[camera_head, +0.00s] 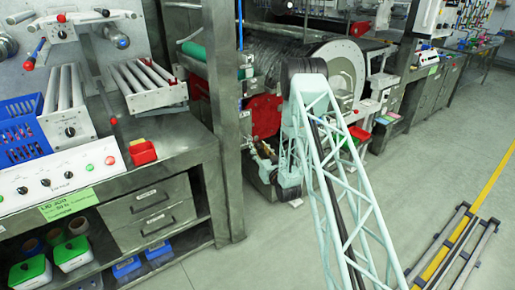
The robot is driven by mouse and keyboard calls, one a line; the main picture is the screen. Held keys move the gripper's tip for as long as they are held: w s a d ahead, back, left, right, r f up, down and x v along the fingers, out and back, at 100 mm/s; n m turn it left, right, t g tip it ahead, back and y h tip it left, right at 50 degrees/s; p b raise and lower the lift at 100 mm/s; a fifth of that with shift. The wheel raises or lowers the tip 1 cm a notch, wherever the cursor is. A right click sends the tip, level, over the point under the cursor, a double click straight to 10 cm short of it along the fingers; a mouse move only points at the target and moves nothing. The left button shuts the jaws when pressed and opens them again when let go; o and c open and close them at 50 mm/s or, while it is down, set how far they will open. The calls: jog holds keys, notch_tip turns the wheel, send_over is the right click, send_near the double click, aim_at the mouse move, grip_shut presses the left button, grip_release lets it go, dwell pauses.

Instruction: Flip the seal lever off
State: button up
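The dosing drum (345,68) shows at the upper middle, a large dark cylinder with a pale ring-shaped end. A red panel (262,115) is on the machine below and left of it. I cannot pick out for certain which part is the seal lever. My pale green lattice arm rises from the lower right, bends in front of the drum and hides part of the machine. Its far end goes down behind the lattice, low in front of the machine. The fingers of my gripper cannot be made out there.
A grey workbench (165,135) with red-ended handles, a control box (62,182), blue bins and drawers (150,198) fills the left. A metal post (222,100) stands between bench and drum. A low rail frame (450,245) lies at the lower right.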

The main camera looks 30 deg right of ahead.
jog(key=shift+w+d, duration=0.1)
jog(key=shift+w, duration=0.5)
jog(key=shift+c, duration=0.7)
grip_shut()
